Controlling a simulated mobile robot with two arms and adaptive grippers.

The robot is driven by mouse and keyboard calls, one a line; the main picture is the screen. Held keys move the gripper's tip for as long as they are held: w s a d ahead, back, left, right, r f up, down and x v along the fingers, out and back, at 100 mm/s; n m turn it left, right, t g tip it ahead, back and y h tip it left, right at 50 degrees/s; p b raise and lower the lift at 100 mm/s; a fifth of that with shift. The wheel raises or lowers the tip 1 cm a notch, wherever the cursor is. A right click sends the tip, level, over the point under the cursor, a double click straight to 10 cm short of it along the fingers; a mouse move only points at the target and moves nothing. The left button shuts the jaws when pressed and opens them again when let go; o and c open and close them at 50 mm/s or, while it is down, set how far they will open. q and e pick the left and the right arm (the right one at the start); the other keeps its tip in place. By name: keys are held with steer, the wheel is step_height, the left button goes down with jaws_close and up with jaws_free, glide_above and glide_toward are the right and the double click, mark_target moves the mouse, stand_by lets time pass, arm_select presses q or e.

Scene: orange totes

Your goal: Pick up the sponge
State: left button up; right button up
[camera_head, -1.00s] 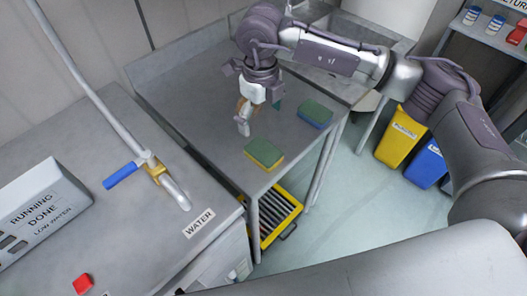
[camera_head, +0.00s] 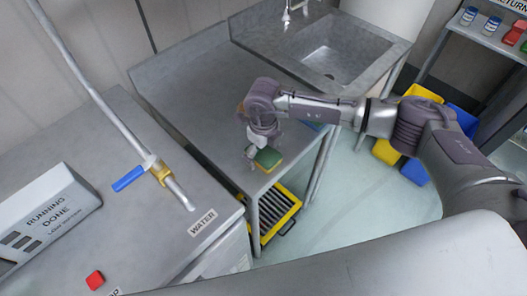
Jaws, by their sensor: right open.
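A green and yellow sponge (camera_head: 269,159) lies near the front corner of the metal table. My right gripper (camera_head: 257,152) is low over it, open, with its fingers at the sponge's left and far sides. I cannot tell whether a finger touches it. A second sponge, green with a blue base (camera_head: 314,126), lies farther back near the table's right edge, mostly hidden by my right arm. My left gripper is not in view.
A sink (camera_head: 345,55) is set behind the table. A bit of something orange (camera_head: 240,107) shows beside my right wrist. At left is a metal counter with a blue-handled valve (camera_head: 130,179) and a label reading WATER. Yellow and blue bins stand on the floor at right.

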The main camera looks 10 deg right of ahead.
mark_target(265, 153)
steer(key=shift+f, duration=0.15)
steer(key=shift+c, duration=0.2)
steer(key=c, duration=0.8)
steer(key=shift+o, duration=0.2)
steer(key=shift+w+r+b, duration=0.1)
steer(key=shift+r+b, duration=0.3)
steer(key=shift+r, duration=0.3)
steer(key=r, duration=0.1)
steer(key=r+b, duration=0.1)
steer(key=r, duration=0.1)
steer(key=shift+s+d, duration=0.2)
steer(key=shift+d, duration=0.05)
steer(key=s+d+r+b, duration=0.3)
steer(key=s+d+r, duration=0.3)
steer(key=s+d, duration=0.1)
steer(key=shift+s+d+r, duration=0.3)
steer(key=shift+d+r, duration=0.05)
steer(key=shift+d, duration=0.2)
